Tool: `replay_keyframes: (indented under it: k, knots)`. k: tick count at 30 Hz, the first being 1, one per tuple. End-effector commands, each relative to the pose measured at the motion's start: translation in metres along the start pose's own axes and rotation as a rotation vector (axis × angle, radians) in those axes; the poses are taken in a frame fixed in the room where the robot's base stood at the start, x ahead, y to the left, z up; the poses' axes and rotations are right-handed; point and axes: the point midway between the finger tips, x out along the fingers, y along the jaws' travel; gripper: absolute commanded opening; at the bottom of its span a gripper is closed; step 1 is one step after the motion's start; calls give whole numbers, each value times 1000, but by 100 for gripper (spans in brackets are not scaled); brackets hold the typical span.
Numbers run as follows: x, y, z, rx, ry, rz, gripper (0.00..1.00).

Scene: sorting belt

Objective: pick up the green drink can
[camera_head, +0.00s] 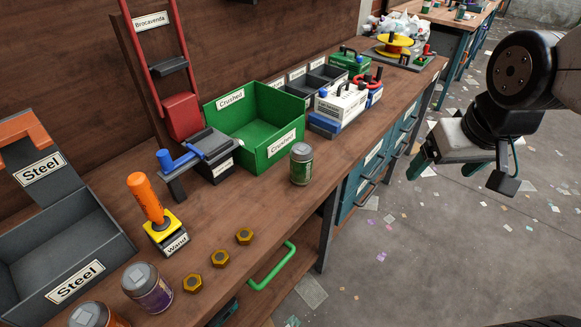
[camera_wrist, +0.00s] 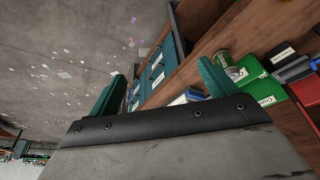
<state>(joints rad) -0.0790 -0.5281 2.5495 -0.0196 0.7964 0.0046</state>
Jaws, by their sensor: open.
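The green drink can (camera_head: 301,164) stands upright on the wooden workbench, near its front edge and just right of the green Crushed bin. It has a grey top and a green label. In the wrist view the can (camera_wrist: 224,61) shows partly, just beyond the right finger, which hides some of it. My gripper (camera_head: 448,170) is at the right in the head view, off the bench and over the floor, well apart from the can. In the wrist view its two green fingers (camera_wrist: 160,88) are spread wide with nothing between them.
The green Crushed bin (camera_head: 240,147) stands behind the can. A purple can (camera_head: 147,289) and an orange can (camera_head: 92,315) stand at the front left. Three brass nuts (camera_head: 220,259) and an orange-handled wand (camera_head: 148,200) are on the bench. A green handle (camera_head: 274,266) sits below its edge.

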Motion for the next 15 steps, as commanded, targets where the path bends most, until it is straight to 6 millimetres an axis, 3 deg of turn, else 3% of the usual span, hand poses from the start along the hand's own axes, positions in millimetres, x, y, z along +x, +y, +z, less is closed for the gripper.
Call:
replay_keyframes:
  k: [1, 6, 12, 15]
  knots:
    - [22, -8, -21, -29, 41, -7, 84]
    - [85, -44, -87, -115, 246, -45, 84]
    - [152, -101, -136, -207, 487, -123, 84]
    - [179, -131, -148, -242, 599, -171, 84]
